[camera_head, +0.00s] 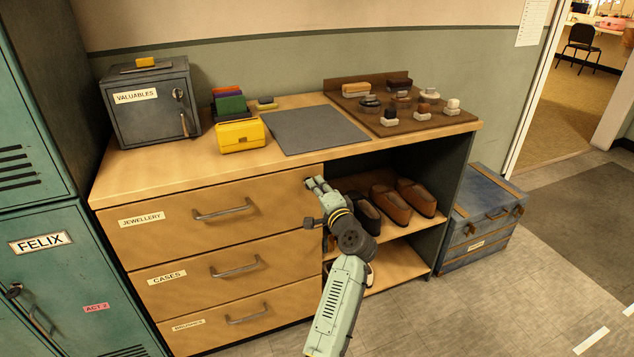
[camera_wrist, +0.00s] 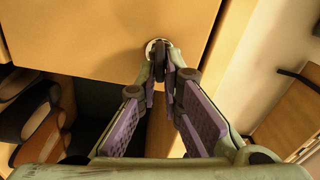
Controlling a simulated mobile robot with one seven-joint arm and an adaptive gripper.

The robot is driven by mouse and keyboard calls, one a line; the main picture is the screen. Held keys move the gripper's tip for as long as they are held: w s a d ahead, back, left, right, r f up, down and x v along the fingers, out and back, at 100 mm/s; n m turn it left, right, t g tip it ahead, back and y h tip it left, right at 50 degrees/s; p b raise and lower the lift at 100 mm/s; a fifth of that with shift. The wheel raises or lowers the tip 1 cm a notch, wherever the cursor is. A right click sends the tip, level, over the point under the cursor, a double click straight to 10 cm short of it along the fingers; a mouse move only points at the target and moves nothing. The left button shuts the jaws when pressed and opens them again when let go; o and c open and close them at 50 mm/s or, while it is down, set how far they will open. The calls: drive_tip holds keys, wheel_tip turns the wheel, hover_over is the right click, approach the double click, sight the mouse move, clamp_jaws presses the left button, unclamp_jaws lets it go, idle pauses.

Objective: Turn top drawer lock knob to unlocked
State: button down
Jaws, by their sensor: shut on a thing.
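The top drawer (camera_head: 270,205), labelled JEWELLERY, sits flush in the wooden cabinet with its handle (camera_head: 224,210) at the middle. My gripper (camera_head: 316,184) is at the drawer's upper right corner. In the wrist view, the lock knob (camera_wrist: 157,48) shows as a small dark piece in a pale round plate on the drawer front. My gripper's fingertips (camera_wrist: 161,68) are shut on the knob. In the head view the knob is hidden behind the fingers. The fingers cover most of it, and I cannot read its turned position.
Two more drawers, CASES (camera_head: 168,278) and a lower one, are below. Open shelves with shoes (camera_head: 390,205) lie right of the drawers. A blue trunk (camera_head: 480,215) stands right.

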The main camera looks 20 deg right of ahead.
drive_tip(key=shift+m+p, duration=0.5)
drive_tip(key=shift+m, duration=0.6)
drive_tip(key=shift+d+f, duration=0.1)
drive_tip(key=c, duration=1.7)
unclamp_jaws()
drive_tip(key=s, duration=1.2)
drive_tip(key=shift+d, duration=0.15)
